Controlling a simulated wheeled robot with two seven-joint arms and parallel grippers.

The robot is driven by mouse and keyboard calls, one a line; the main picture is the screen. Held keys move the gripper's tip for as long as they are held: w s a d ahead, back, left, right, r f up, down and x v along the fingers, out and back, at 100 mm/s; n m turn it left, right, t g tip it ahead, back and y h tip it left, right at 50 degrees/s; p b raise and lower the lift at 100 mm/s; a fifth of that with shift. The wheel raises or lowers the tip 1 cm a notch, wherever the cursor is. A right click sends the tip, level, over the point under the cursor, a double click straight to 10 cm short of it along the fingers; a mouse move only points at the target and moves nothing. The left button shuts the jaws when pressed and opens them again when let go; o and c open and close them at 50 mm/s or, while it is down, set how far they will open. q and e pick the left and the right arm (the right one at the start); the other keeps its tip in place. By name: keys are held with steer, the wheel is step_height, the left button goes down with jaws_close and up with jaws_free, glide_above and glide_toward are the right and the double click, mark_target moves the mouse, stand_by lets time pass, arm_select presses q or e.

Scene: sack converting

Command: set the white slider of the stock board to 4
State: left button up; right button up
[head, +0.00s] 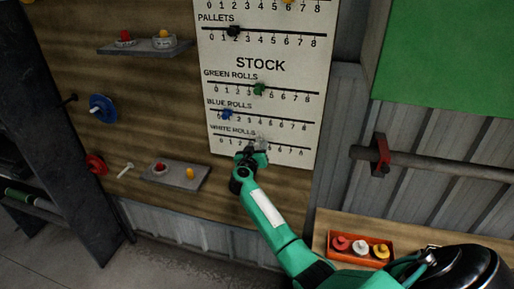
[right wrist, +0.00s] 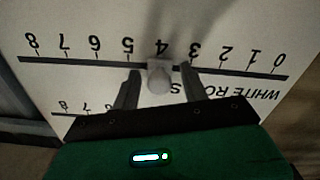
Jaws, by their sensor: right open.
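The stock board (head: 262,50) hangs on the wall and has several scales with coloured sliders. The white slider (right wrist: 159,76) sits on the white rolls scale (right wrist: 85,62), which appears upside down in the right wrist view. The slider is in line with the number 4. In the head view the white slider (head: 262,142) is partly hidden by my right gripper (head: 252,152). My right gripper (right wrist: 161,88) is open, with one finger on each side of the slider's knob and small gaps visible. My left gripper is not in view.
The green slider (head: 259,89) and blue slider (head: 227,114) sit on the scales just above. A small shelf (head: 176,177) with knobs is left of my right gripper. A red-clamped bar (head: 420,162) and an orange tray (head: 361,250) are to the right.

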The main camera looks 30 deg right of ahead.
steer(key=shift+s+a, duration=0.2)
steer(key=shift+a, duration=0.05)
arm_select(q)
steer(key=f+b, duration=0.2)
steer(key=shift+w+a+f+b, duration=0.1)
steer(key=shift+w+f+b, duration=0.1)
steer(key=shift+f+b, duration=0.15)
arm_select(e)
steer(key=v, duration=1.3)
steer(key=shift+a, duration=0.1)
